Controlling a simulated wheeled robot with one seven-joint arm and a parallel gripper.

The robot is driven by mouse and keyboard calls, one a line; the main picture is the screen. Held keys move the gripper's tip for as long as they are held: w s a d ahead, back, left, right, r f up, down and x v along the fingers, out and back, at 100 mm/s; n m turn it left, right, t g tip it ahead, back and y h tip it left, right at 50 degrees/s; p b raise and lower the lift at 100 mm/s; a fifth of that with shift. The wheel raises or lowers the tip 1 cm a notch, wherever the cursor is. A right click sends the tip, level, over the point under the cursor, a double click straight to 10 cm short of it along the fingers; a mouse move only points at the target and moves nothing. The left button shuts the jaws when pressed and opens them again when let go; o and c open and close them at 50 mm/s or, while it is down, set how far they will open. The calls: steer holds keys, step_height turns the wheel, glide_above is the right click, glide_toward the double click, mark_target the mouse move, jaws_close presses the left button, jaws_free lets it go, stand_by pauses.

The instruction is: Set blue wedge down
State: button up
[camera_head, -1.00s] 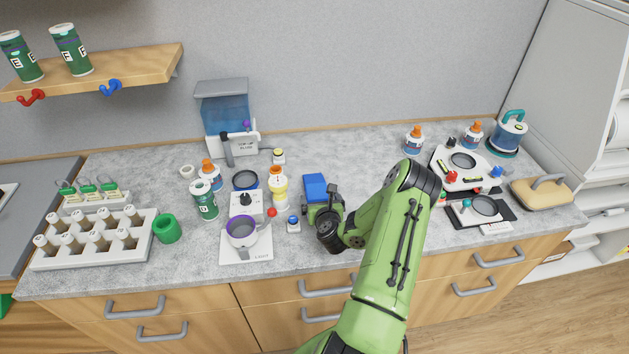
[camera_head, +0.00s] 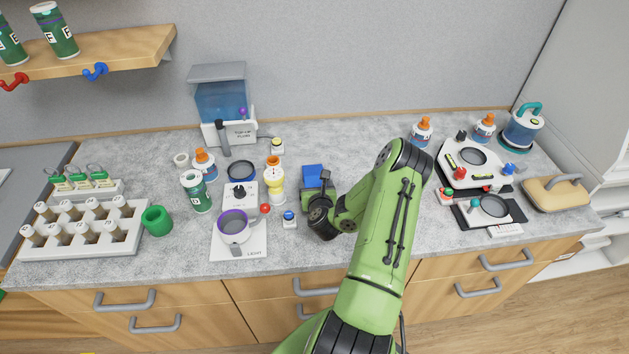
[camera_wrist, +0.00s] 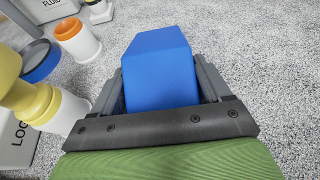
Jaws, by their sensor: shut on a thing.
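The blue wedge (camera_head: 313,174) is in my gripper (camera_head: 317,188) above or on the grey speckled counter, right of the yellow-and-white bottle. In the wrist view the wedge (camera_wrist: 160,68) fills the space between the two dark fingers, its sloped end pointing away. My gripper (camera_wrist: 160,92) is shut on it. I cannot tell whether the wedge touches the counter, since its underside is hidden.
A yellow-and-white bottle (camera_head: 277,180) and a small blue-topped button (camera_head: 289,219) stand close on the left. The counter (camera_head: 370,150) behind the wedge is clear. White devices (camera_head: 472,165) stand at right.

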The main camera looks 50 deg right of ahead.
steer(key=shift+s+a, duration=0.1)
steer(key=shift+a, duration=0.05)
steer(key=shift+c, duration=0.9)
step_height(320, 180, up, 10)
steer(key=p, duration=0.8)
steer(key=shift+r, duration=0.2)
steer(key=shift+f, duration=0.1)
steer(key=shift+f, duration=0.1)
